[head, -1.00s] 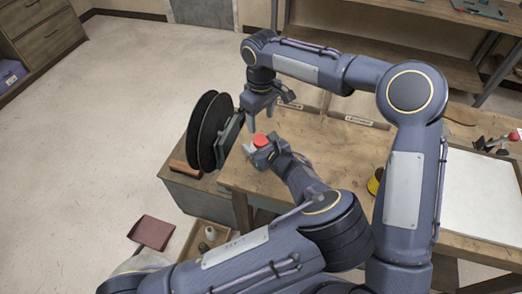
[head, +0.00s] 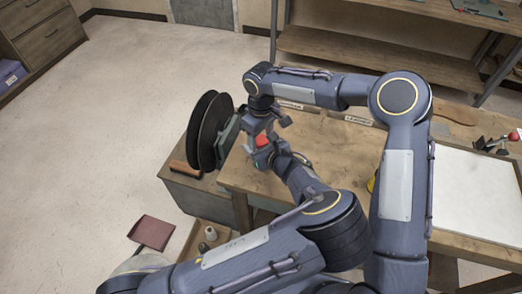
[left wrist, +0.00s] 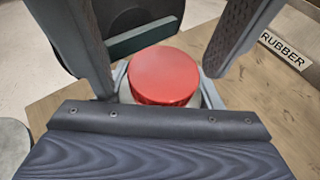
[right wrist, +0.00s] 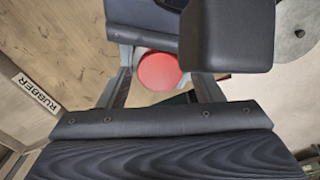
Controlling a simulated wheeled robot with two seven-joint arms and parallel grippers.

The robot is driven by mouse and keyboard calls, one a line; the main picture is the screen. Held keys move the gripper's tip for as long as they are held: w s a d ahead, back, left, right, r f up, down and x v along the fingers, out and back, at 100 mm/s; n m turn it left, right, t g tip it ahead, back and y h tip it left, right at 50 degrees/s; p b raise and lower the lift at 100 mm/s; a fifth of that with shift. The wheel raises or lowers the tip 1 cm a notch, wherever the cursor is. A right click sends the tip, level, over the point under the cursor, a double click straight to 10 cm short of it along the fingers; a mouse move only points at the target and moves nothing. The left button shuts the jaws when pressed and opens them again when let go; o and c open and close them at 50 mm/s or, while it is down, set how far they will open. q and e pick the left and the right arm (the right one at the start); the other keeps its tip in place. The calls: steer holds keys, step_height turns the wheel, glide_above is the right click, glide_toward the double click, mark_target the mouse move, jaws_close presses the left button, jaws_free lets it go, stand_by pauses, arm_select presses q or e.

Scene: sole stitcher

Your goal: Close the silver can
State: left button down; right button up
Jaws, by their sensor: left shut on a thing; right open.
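The silver can shows as a pale grey rim (left wrist: 128,96) under a red lid (left wrist: 163,76) in the left wrist view. The lid sits on top of the can; I cannot tell whether it is fully seated. In the head view the red lid (head: 263,141) is partly hidden between the grippers. My left gripper (head: 262,156) is shut around the can, below the lid. My right gripper (head: 267,130) is open above, its fingers at either side of the lid. The lid also shows between them in the right wrist view (right wrist: 159,71). Most of the can is hidden.
The wooden table (head: 340,150) lies under my arms. A black disc-shaped machine part (head: 207,130) stands just left of the grippers. A sign reading RUBBER (left wrist: 285,49) is behind the can. A white board (head: 475,200) and a red-knobbed clamp (head: 500,140) are at the right.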

arm_select(q)
steer(key=shift+f, duration=0.15)
arm_select(e)
steer(key=shift+c, duration=0.3)
steer(key=c, duration=1)
steer(key=shift+o, duration=0.2)
steer(key=m, duration=0.3)
steer(key=o, duration=1.1)
steer(key=shift+r, duration=2.25)
arm_select(q)
steer(key=shift+a, duration=0.1)
arm_select(e)
steer(key=o, duration=0.5)
steer(key=shift+o, duration=0.2)
steer(key=shift+r, duration=0.1)
